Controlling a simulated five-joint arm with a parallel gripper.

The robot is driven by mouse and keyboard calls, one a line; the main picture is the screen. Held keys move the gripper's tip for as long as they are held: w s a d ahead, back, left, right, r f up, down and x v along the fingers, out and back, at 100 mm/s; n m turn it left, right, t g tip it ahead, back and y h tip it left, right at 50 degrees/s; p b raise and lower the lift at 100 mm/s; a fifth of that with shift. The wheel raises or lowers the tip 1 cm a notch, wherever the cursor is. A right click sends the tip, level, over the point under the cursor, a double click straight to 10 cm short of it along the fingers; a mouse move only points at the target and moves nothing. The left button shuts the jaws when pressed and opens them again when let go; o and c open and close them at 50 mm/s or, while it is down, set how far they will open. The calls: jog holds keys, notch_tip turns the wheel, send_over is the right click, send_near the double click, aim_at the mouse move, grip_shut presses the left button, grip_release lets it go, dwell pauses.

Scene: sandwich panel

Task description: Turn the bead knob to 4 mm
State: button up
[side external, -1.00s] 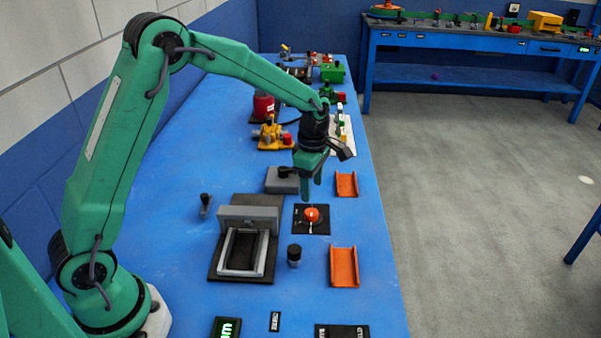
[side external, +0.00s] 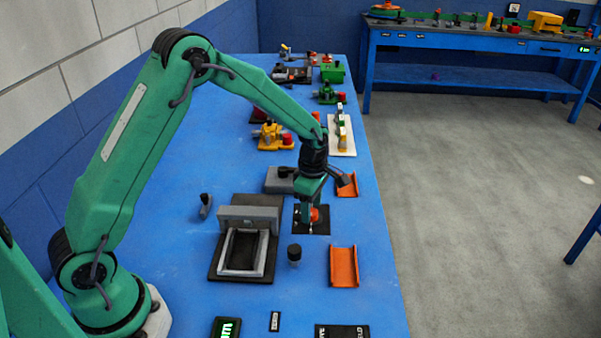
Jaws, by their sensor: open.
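The orange bead knob (side external: 315,214) sits on a black square plate (side external: 319,230) near the middle of the blue table. My gripper (side external: 308,216) is open and points down at the knob, with its fingers low beside or around it. The fingers cover part of the knob, and I cannot tell whether they touch it. The knob's pointer and the scale marks are too small or too hidden to read.
A grey frame on a black base (side external: 213,270) stands left of the knob. A black-topped post (side external: 294,256) and an orange channel (side external: 344,268) are in front. Another orange channel (side external: 348,188) and a grey block (side external: 277,181) are behind. Bare blue table lies at the left.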

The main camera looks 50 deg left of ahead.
jog(key=shift+f, duration=0.5)
jog(key=c, duration=1)
jog(key=shift+o, duration=0.2)
